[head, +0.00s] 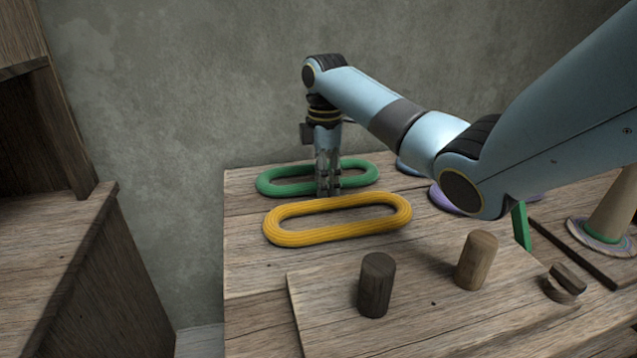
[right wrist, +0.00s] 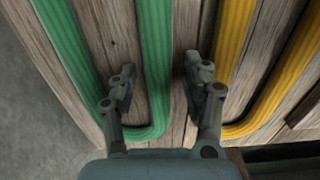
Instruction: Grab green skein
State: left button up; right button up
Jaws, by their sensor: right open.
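The green skein (head: 286,190) is an oval ring lying flat at the back left of the wooden table. My right gripper (head: 328,190) points down over its near side, with the fingers open. In the right wrist view, one strand of the green skein (right wrist: 154,55) runs between the two open fingers of the right gripper (right wrist: 160,68). The skein's other strand passes outside the left finger. I cannot tell whether the fingers touch the skein. My left gripper is not in view.
A yellow skein (head: 335,231) lies close in front of the green one, just beyond the right finger in the right wrist view. Purple (head: 457,203) and blue skeins are partly hidden behind my right arm. Dark (head: 376,286) and light (head: 477,261) wooden pegs stand nearer.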

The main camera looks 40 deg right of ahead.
jog(key=shift+f, duration=0.3)
jog(key=shift+r, duration=0.1)
grip_shut()
jog(key=shift+r, duration=0.1)
